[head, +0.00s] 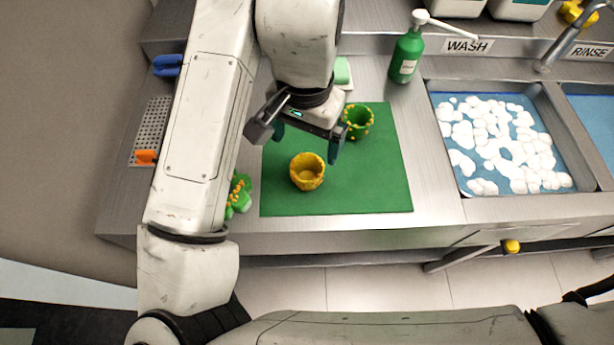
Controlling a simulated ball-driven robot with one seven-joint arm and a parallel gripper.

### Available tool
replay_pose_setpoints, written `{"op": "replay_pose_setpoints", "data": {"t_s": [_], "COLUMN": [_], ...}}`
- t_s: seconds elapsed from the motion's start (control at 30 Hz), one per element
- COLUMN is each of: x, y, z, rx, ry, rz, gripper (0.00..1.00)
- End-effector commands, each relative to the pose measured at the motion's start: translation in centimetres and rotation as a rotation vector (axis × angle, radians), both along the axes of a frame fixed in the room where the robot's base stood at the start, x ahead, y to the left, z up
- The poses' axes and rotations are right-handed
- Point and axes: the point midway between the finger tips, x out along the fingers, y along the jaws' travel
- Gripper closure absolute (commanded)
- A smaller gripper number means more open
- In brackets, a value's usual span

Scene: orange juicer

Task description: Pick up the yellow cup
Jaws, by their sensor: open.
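The yellow cup (307,172) stands upright on the green mat (375,190), near the middle of the mat. Its open top faces up and it looks empty. My gripper (306,142) is open above the mat, just behind the yellow cup in the head view. One finger is at the left and one at the right, with nothing between them that I can see. The gripper appears apart from the cup; its exact height is hard to tell.
A green cup with yellow dots (357,122) stands close to my right finger. A green and yellow object (238,196) is partly hidden by my arm. A green soap bottle (407,58) stands behind the mat. A sink with foam (500,140) is at the right. The mat's front right is clear.

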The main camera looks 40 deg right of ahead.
Motion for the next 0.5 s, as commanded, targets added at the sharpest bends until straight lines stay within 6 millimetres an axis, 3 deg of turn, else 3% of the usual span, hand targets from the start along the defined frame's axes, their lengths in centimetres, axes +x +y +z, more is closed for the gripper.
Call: {"op": "replay_pose_setpoints", "data": {"t_s": [0.3, 0.5], "x": [-0.1, -0.1], "y": [0.0, 0.0], "z": [-4.2, -5.7], "rx": [-0.001, 0.000], "ry": [0.003, 0.001], "rz": [0.002, 0.001], "gripper": [0.05, 0.05]}}
